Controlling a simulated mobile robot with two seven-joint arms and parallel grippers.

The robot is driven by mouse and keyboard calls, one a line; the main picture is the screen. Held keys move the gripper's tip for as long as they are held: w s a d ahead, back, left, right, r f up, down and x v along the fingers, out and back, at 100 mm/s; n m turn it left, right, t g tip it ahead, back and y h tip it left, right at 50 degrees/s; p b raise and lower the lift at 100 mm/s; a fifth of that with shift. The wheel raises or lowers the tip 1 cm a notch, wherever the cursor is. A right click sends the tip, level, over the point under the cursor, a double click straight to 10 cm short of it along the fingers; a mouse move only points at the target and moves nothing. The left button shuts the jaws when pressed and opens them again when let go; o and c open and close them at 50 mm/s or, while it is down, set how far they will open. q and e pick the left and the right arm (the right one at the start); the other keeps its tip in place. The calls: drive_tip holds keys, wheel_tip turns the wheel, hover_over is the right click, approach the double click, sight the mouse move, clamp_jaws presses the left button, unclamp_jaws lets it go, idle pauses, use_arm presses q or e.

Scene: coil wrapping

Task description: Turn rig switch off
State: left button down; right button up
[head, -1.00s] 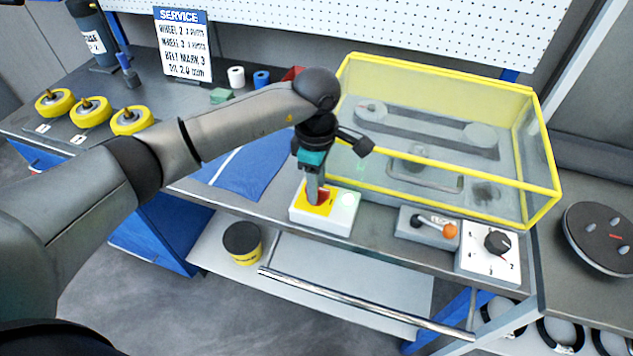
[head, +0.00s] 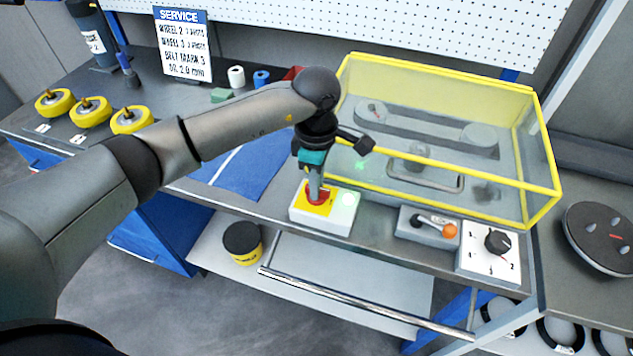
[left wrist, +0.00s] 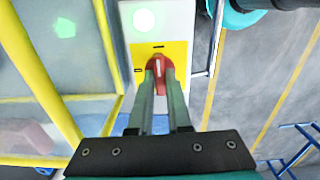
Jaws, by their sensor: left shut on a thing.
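The rig switch is a red rotary knob (left wrist: 158,63) on a yellow plate (left wrist: 178,52) of a white box (head: 335,223). In the left wrist view the knob's white line is in line with the black mark on the lamp side. Another black mark is at the plate's left. A pale green lamp (head: 348,199) on the box looks lit. My left gripper (head: 316,195) points down onto the switch, shut with a finger on each side of the knob. The fingers hide part of the knob. My right gripper is not in view.
A yellow-framed clear guard (head: 545,205) covers the belt rig behind the switch. A lever with an orange knob (head: 449,230) and a dial box (head: 480,262) stand to the right. Yellow wheels (head: 92,111) and a blue cloth (head: 240,178) lie to the left.

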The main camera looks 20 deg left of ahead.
use_arm(q)
drive_tip(key=n, duration=1.3)
drive_tip(key=shift+n, duration=2.2)
drive_tip(key=c, duration=0.9)
unclamp_jaws()
drive_tip(key=shift+o, duration=0.2)
drive_tip(key=shift+r, duration=0.1)
